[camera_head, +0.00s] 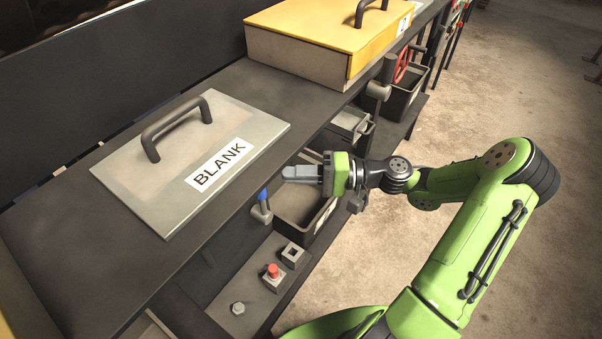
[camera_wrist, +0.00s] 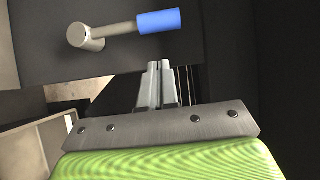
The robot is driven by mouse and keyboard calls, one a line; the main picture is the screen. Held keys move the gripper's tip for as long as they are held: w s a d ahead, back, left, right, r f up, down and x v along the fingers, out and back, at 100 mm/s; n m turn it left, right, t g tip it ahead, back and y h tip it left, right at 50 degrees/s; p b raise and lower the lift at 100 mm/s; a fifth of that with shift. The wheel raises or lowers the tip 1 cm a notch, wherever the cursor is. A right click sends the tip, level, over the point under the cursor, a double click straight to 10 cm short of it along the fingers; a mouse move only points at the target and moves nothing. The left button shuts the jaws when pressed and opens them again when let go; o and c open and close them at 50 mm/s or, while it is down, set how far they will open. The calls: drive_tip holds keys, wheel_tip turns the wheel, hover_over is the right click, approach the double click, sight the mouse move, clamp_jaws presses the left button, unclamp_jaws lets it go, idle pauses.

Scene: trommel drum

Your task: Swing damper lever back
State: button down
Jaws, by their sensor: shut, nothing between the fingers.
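The damper lever (camera_head: 262,207) sits on the dark front panel below the bench top. It has a grey hub and arm with a blue grip, and the grip points up in the head view. In the wrist view the lever (camera_wrist: 115,34) shows whole, its hub at the left and its blue grip (camera_wrist: 160,21) at the right. My gripper (camera_head: 288,173) is shut and empty, just right of and above the blue grip in the head view. In the wrist view my fingertips (camera_wrist: 160,66) are below the blue grip in the picture, apart from it.
A grey plate marked BLANK (camera_head: 185,165) with a handle lies on the bench top (camera_head: 60,262). A yellow-lidded box (camera_head: 322,32) stands farther back.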

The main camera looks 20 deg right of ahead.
drive_tip(key=p+v, duration=0.1)
drive_tip(key=v, duration=0.9)
drive_tip(key=s+a+f+n+g+h, duration=0.1)
drive_tip(key=s+a+n+g+h, duration=0.2)
drive_tip(key=a+g+h, duration=0.45)
drive_tip(key=s+r+t+h, duration=0.7)
drive_tip(key=s+r+h, duration=0.2)
drive_tip(key=s, duration=0.4)
drive_tip(key=shift+s+a+r+n, duration=0.25)
drive_tip(key=shift+s+r+n, duration=0.1)
drive_tip(key=shift+r, duration=0.25)
